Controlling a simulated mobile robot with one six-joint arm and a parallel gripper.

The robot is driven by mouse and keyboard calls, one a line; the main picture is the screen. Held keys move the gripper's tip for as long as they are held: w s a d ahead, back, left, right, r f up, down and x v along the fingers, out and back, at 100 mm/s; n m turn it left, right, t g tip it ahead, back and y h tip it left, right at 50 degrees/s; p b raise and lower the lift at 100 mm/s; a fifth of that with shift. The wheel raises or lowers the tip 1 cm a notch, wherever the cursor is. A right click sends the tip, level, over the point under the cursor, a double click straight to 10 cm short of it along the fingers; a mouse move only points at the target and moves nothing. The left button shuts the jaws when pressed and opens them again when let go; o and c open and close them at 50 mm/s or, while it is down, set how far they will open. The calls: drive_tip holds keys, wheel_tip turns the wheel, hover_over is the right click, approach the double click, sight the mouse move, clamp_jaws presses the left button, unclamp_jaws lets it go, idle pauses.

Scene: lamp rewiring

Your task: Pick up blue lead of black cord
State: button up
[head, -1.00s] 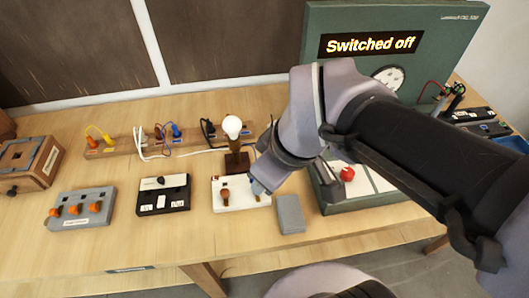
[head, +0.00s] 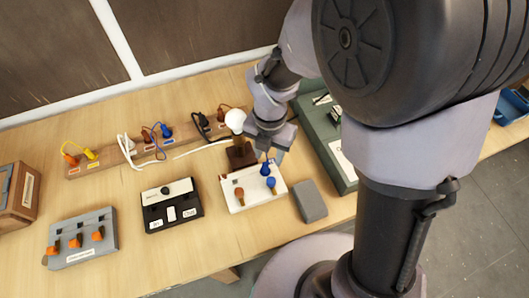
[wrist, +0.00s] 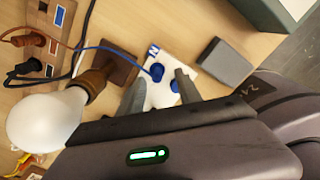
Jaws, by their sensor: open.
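Two blue plugs sit close together at the right end of the white terminal block (head: 235,203). The upper one (head: 265,168) shows in the wrist view (wrist: 157,72) with a blue wire running left from it. The lower one (head: 271,183) is beside it. The black cord (head: 203,123) lies at the rack behind; I cannot trace which blue lead belongs to it. My gripper (head: 276,146) is open and empty just behind the block. In the wrist view its two fingers (wrist: 160,92) point toward the blue plugs, one on each side.
The lamp bulb (head: 236,119) on its brown base (head: 241,154) stands close left of my gripper. A grey box (head: 310,201) is right of the block. A black switch box (head: 170,204) and grey terminal box (head: 82,238) stand left. The front table edge is clear.

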sight(265, 164)
drive_tip(key=f+b, duration=0.2)
drive_tip(key=f, duration=0.1)
drive_tip(key=a+f+b, duration=0.1)
drive_tip(key=f, duration=0.1)
drive_tip(key=shift+s+f, duration=0.1)
drive_tip(key=shift+f, duration=0.15)
drive_tip(key=shift+r, duration=0.1)
drive_tip(key=shift+c, duration=1.1)
clamp_jaws()
